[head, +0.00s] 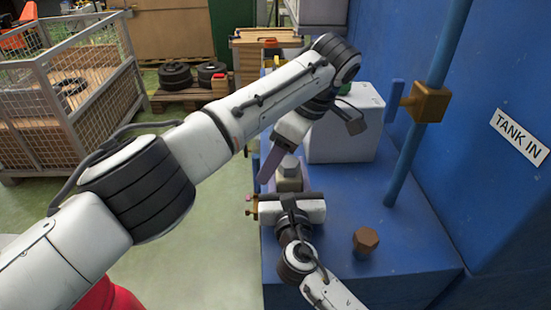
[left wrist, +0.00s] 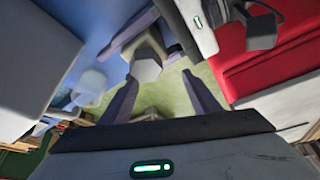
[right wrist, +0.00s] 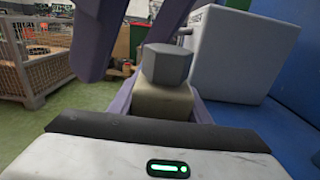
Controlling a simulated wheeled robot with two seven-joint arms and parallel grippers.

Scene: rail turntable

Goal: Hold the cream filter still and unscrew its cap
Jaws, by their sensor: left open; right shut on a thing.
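The cream filter (right wrist: 163,103) stands upright with a grey hexagonal cap (right wrist: 167,63) on top. In the head view the filter (head: 289,184) and the cap (head: 290,167) show at the left edge of the blue deck. My right gripper (right wrist: 160,105) is shut on the filter, one finger on each side, below the cap. My left gripper (left wrist: 159,80) is open above the cap. In the left wrist view the cap (left wrist: 146,66) appears beyond its two purple fingertips, in the gap between them. The left fingers do not visibly touch the cap.
A pale box (head: 345,135) stands behind the filter on the blue deck (head: 415,255). A brown hexagonal piece (head: 366,241) stands on the deck at the right. A blue pipe (head: 405,165) with a brass block (head: 428,103) rises beside the wall. A mesh crate (head: 90,110) is far left.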

